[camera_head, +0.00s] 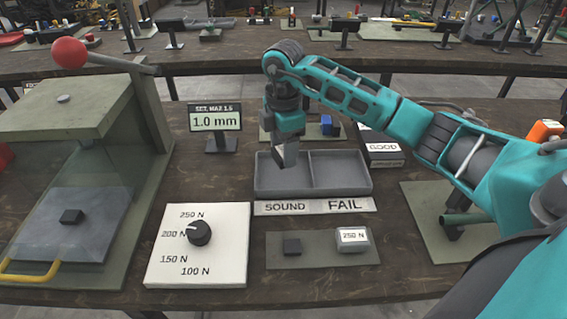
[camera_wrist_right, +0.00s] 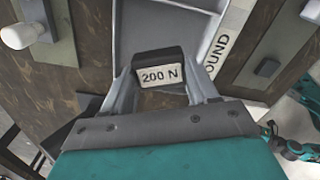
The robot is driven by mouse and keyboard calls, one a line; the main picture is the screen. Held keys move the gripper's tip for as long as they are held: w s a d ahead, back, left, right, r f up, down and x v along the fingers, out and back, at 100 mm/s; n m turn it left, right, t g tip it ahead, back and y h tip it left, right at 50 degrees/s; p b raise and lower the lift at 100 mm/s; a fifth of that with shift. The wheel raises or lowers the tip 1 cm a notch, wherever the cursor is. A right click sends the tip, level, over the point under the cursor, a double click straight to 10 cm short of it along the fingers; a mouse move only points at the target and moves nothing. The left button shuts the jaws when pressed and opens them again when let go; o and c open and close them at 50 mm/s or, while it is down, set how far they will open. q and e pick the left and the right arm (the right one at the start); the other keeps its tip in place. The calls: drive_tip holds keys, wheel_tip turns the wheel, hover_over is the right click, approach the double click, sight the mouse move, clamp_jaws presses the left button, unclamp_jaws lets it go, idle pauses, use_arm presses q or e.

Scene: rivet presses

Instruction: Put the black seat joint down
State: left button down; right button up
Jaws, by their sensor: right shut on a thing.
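My right gripper (camera_head: 285,158) points down over the left compartment of the grey two-part tray (camera_head: 340,188). In the right wrist view, the right gripper (camera_wrist_right: 160,82) is shut on a black block with a "200 N" label, the black seat joint (camera_wrist_right: 157,55). The joint is held between both fingertips, at the tray's edge in that view; its height above the tray floor is hard to tell. A "SOUND" label (camera_head: 284,208) lies before the left compartment and a "FAIL" label (camera_head: 345,205) before the right one, which looks empty.
A white dial board (camera_head: 215,270) and a press (camera_head: 75,150) stand left. A display (camera_head: 215,122) reads 1.0 mm. A "GOOD" box (camera_head: 383,152) stands behind right.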

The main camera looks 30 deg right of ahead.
sight(284, 176)
drive_tip(key=shift+f, duration=2.35)
drive_tip(key=shift+f, duration=0.1)
drive_tip(key=o, duration=1.1)
wheel_tip(284, 176, up, 12)
drive_tip(key=shift+r, duration=0.2)
drive_tip(key=shift+f, duration=0.1)
